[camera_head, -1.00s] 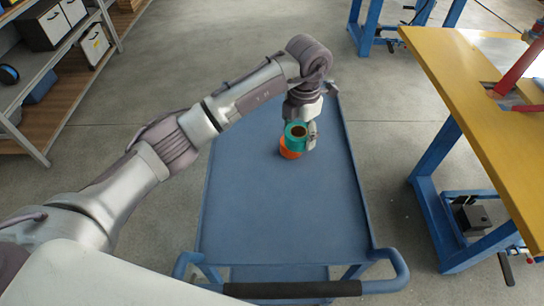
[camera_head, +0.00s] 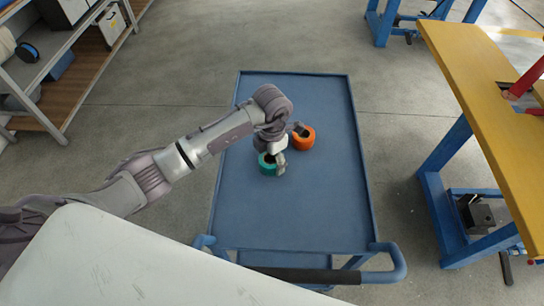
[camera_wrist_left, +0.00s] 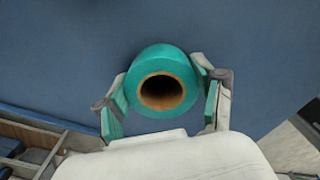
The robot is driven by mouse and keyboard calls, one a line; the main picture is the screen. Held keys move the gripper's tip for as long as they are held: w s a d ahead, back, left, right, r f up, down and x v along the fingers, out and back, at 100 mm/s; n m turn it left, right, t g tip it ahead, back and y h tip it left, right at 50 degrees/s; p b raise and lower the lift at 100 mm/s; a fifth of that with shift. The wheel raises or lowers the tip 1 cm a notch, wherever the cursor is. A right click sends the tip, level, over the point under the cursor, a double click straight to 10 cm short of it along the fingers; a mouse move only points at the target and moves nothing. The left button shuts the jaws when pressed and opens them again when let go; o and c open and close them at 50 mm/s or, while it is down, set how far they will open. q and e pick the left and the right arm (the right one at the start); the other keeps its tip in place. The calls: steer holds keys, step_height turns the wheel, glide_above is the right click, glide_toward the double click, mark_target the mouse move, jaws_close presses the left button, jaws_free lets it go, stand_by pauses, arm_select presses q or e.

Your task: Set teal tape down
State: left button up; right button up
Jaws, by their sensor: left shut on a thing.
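The teal tape (camera_head: 267,165) is a roll with a brown core, at the blue cart top (camera_head: 290,215), left of its middle. My left gripper (camera_head: 275,164) is shut on it, with one finger on each side of the roll. The wrist view shows the teal tape (camera_wrist_left: 163,62) between the fingers of my left gripper (camera_wrist_left: 165,90). I cannot tell whether the roll touches the cart. My right gripper is not in view.
The near half of the cart top is clear. A dark push handle (camera_head: 300,275) runs along its near edge. A yellow-topped workbench (camera_head: 490,110) stands to the right, and a shelf rack (camera_head: 75,85) with boxes stands at the left.

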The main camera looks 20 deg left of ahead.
arm_select(q)
steer(key=shift+f, duration=0.1)
steer(key=o, duration=1.2)
steer(key=shift+r, duration=0.55)
step_height(320, 180, up, 11)
steer(key=b, duration=0.2)
steer(key=shift+r, duration=0.15)
